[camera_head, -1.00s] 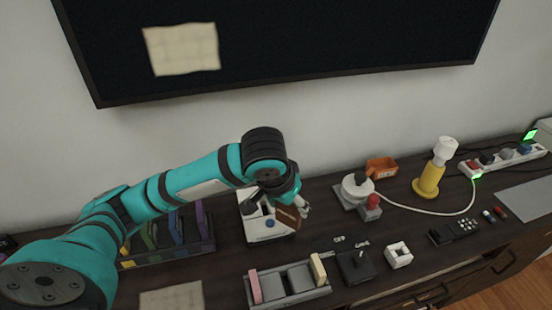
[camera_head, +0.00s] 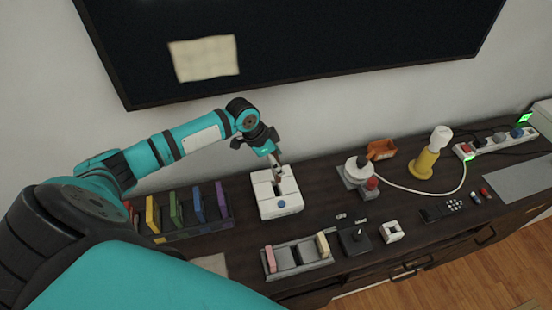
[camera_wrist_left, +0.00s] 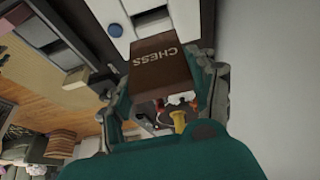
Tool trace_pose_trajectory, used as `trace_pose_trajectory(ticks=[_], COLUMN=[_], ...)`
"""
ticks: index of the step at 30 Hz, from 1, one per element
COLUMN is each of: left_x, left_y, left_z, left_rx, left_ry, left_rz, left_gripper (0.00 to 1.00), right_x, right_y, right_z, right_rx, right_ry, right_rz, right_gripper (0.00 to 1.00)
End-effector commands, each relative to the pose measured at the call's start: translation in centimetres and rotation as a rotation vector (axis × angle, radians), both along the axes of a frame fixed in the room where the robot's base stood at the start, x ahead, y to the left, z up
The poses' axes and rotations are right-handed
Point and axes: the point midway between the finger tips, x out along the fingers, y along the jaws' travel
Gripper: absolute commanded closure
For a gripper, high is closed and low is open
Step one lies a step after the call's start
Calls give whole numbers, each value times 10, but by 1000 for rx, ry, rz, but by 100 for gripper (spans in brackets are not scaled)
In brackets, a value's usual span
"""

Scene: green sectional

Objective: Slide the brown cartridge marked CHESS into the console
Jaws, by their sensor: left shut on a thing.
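The white console (camera_head: 266,207) with a blue button stands on the dark cabinet below the wall screen. My left gripper (camera_head: 277,166) is over its back part, fingers pointing down. It is shut on the brown cartridge (camera_wrist_left: 160,68), whose label CHESS faces the left wrist camera. The fingers (camera_wrist_left: 165,95) clasp its two sides. The console also shows in the wrist view (camera_wrist_left: 116,14), just beyond the cartridge's far edge. I cannot tell whether that edge is inside the slot or just above it. My right gripper is not in view.
A rack (camera_head: 192,232) of several coloured cartridges stands left of the console. A grey holder (camera_head: 298,271) with a pink and a cream cartridge is in front. A joystick (camera_head: 354,240) and a white-and-grey device (camera_head: 357,172) stand to the right. The screen (camera_head: 300,40) hangs behind.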

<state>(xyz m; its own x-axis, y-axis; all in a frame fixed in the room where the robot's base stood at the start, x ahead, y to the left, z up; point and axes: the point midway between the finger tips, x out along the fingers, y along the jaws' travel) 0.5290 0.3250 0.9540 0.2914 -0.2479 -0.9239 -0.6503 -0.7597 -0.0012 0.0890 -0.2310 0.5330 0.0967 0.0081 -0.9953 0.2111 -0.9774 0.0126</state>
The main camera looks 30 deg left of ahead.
Motion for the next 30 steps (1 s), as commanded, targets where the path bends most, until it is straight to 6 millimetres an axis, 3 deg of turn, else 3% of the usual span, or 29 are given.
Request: trace_pose_trajectory(ticks=[8, 21, 30], left_x=[-1, -1, 0], left_y=[0, 0, 0], left_z=[3, -41, -57], left_rx=[-2, -3, -2], left_ry=[-3, -3, -5], left_rz=[2, 3, 3], left_gripper=[73, 73, 73], right_x=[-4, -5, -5], right_y=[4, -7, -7], right_z=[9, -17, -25], right_rx=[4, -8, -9], right_ry=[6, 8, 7], right_rz=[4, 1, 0], right_gripper=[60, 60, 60])
